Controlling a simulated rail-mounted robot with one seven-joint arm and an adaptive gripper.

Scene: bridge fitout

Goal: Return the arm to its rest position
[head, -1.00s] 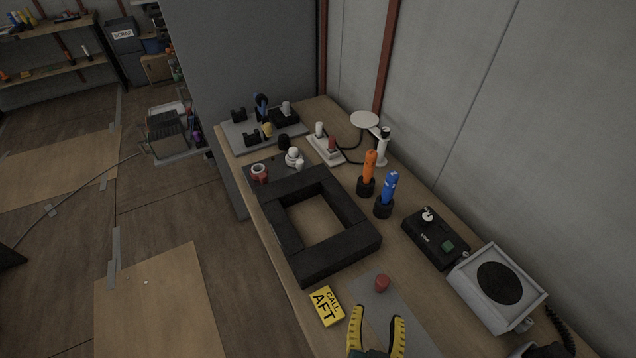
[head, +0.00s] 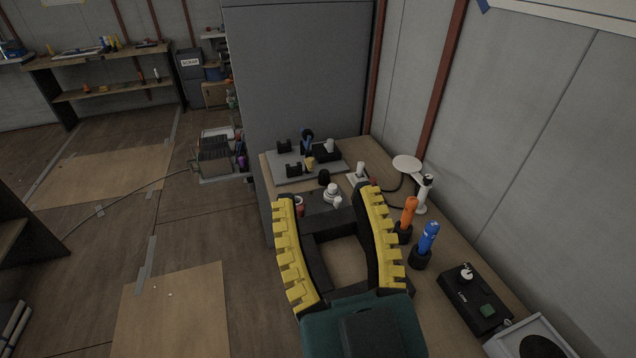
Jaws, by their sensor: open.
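My gripper (head: 328,196) is in the head view, in front of the bench (head: 508,300). Its two yellow-padded fingers stand wide apart with nothing between them that they touch. Behind them, on the bench, a black square frame (head: 318,246) is partly hidden by the fingers and the green palm. No rest position is marked in the view.
An orange torch (head: 409,212) and a blue torch (head: 429,237) stand upright right of my gripper. A black control box (head: 478,301) sits nearer. A grey board with fixtures (head: 286,176) is at the bench's far end. Floor at left is open.

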